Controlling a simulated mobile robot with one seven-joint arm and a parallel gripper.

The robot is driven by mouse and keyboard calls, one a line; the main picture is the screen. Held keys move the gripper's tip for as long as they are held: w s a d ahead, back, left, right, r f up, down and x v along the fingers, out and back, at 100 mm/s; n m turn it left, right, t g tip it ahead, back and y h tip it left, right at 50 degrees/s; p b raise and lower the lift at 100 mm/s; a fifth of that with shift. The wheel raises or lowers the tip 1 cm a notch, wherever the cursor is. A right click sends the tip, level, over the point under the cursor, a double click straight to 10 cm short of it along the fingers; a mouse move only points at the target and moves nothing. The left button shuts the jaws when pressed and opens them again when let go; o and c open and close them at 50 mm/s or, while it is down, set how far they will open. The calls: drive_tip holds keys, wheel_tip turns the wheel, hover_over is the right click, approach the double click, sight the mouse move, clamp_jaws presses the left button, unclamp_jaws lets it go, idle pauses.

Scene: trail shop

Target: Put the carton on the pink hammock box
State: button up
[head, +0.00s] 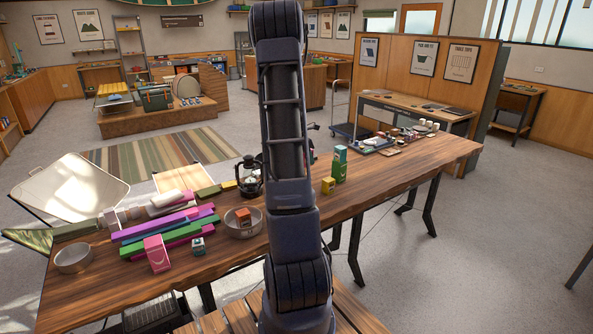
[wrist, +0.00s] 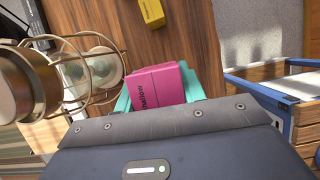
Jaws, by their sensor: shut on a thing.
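My gripper (wrist: 158,90) shows in the wrist view with teal fingers on both sides of a pink carton (wrist: 153,82), shut on it. The carton's dark lettering is only partly readable, ending in "hallow". In the head view my arm hides the gripper and most of what it holds. The pink hammock box (head: 156,253) stands at the near left part of the wooden table, in front of the long coloured packages. It is well to the left of my arm and apart from it. It is not seen in the wrist view.
A lantern (head: 250,177) stands close to the gripper, large at left in the wrist view (wrist: 88,80). A yellow box (head: 328,185) and a green box (head: 340,165) stand right of my arm.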

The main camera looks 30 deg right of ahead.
drive_tip(key=shift+a+r, duration=0.1)
drive_tip(key=shift+r, duration=0.25)
drive_tip(key=w+a+r+n+t, duration=0.1)
drive_tip(key=w+a+n, duration=0.15)
drive_tip(key=a, duration=0.55)
drive_tip(key=w+a+r+n, duration=0.1)
drive_tip(key=w+a+r, duration=0.1)
drive_tip(key=w+a, duration=0.35)
wheel_tip(320, 180, up, 8)
drive_tip(key=n+t+y, duration=0.3)
drive_tip(key=n, duration=0.8)
hover_over(155, 236)
drive_tip(key=s, duration=0.2)
drive_tip(key=shift+m, duration=0.35)
drive_tip(key=f, duration=1.8)
drive_tip(key=shift+w+a+f, duration=0.3)
drive_tip(key=shift+a+f, duration=0.05)
drive_tip(key=shift+f, duration=0.05)
drive_tip(key=shift+f, duration=0.15)
drive_tip(key=o, duration=1.1)
drive_tip(key=shift+c, duration=0.2)
